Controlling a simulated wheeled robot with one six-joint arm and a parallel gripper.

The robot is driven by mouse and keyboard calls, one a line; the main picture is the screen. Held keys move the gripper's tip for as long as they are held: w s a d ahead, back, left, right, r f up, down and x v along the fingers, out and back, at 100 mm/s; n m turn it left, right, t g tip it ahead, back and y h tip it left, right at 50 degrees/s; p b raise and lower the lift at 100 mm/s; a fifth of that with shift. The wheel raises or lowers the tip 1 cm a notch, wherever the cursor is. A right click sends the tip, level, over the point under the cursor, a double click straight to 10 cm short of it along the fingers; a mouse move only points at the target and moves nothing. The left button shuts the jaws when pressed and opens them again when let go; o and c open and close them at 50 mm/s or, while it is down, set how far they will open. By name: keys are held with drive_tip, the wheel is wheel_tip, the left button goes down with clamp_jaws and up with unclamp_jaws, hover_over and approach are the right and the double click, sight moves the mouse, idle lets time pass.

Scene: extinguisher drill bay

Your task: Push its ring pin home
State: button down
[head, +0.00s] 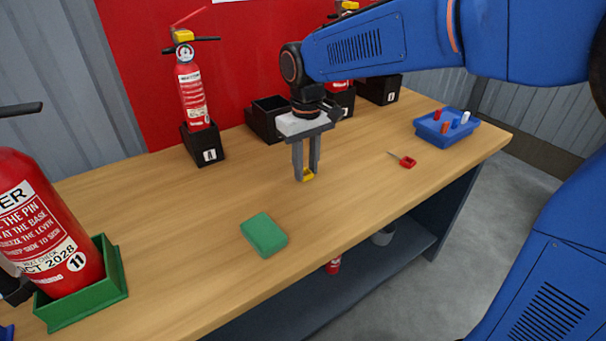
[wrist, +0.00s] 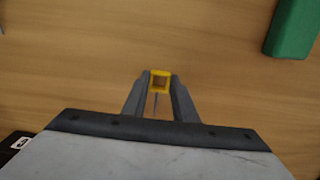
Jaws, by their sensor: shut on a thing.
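My gripper (head: 305,170) points down over the middle of the wooden bench, shut on a yellow ring pin (head: 308,175). In the wrist view the pin's square yellow ring (wrist: 160,73) sits between the fingertips (wrist: 160,90), and its thin grey shaft runs back toward the palm. A large red extinguisher (head: 45,225) stands in a green holder (head: 85,305) at the left front. A smaller red extinguisher (head: 192,95) with a yellow part near its lever stands in a black holder (head: 203,145). Another extinguisher (head: 340,86) is partly hidden behind my arm. No pin hole can be made out.
A green block (head: 264,235) lies at the bench front; it also shows in the wrist view (wrist: 292,25). A red ring pin (head: 407,162) lies to the right. A blue tray (head: 446,137) holds small red, orange and white pieces. An empty black holder (head: 265,120) stands behind my gripper.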

sight(306, 173)
drive_tip(key=shift+r, duration=0.1)
drive_tip(key=shift+r, duration=1.4)
